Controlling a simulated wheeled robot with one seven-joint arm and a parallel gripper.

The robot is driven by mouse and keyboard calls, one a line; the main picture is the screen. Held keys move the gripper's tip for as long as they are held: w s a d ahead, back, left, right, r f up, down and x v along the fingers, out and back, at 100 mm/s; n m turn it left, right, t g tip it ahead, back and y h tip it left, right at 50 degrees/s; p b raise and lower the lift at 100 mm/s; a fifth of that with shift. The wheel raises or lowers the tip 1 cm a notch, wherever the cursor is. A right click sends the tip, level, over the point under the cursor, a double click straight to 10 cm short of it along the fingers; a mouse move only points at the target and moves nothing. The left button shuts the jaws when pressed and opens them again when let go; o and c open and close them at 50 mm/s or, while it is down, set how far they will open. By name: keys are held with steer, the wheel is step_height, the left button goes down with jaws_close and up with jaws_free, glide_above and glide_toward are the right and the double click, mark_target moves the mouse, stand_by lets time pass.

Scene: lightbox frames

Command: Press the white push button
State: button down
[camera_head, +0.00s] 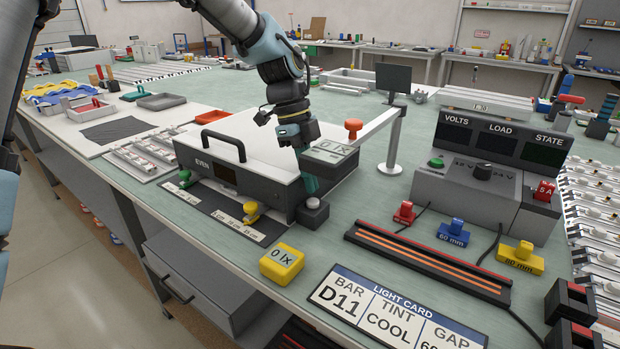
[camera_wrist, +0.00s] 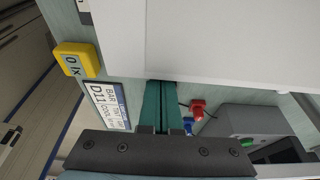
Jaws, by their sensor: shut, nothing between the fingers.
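A small pale push button (camera_head: 313,203) sits on top of a dark grey block at the right front end of the black "EVEN" box. My gripper (camera_head: 309,190) points down with its teal fingers closed and empty. In the head view its fingertips appear just above and slightly behind the button; I cannot tell whether they touch it. The wrist view shows the teal fingers (camera_wrist: 163,106) together, with nothing between them. I cannot make out the button in the wrist view.
The black box (camera_head: 226,177) with a raised handle stands left of my gripper. A yellow "0 lx" block (camera_head: 282,264) lies in front, near the table edge. A light card (camera_head: 390,308) and a dark striped rail (camera_head: 425,261) lie to the right. A grey meter console (camera_head: 470,196) stands farther right.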

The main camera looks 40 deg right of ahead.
steer(key=shift+f, duration=0.5)
